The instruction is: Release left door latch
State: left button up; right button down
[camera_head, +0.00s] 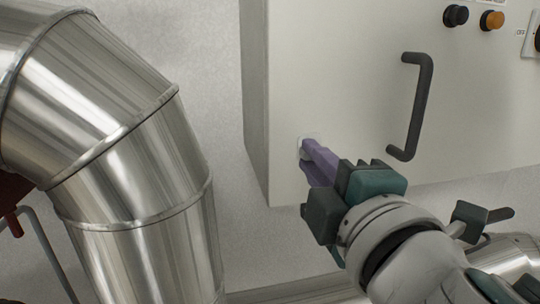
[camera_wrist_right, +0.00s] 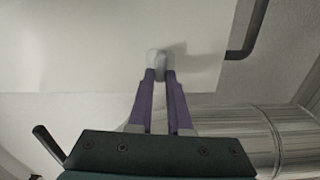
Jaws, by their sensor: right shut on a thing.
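The left door latch is a small pale knob (camera_wrist_right: 156,62) on the cabinet door, seen between my right fingertips in the right wrist view. In the head view its round pale base (camera_head: 309,141) shows near the lower left corner of the door, mostly hidden behind the fingers. My right gripper (camera_head: 308,150) comes in from the lower right with its purple fingers at the latch. The fingers (camera_wrist_right: 159,75) are close together, one on each side of the knob, and are shut on it. My left gripper is not in view.
The cabinet door (camera_head: 345,60) has a dark bar handle (camera_head: 424,105) to the right of my gripper. Black (camera_head: 455,15) and orange (camera_head: 492,20) buttons sit above. A large shiny metal pipe (camera_head: 130,180) fills the left side. Bare wall shows between pipe and cabinet.

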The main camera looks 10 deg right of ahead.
jog(key=shift+n, duration=0.6)
jog(key=c, duration=0.8)
grip_release()
jog(key=shift+c, duration=0.2)
jog(key=shift+f, duration=0.1)
jog(key=s+b, duration=0.3)
jog(key=s, duration=0.7)
jog(key=shift+d, duration=0.15)
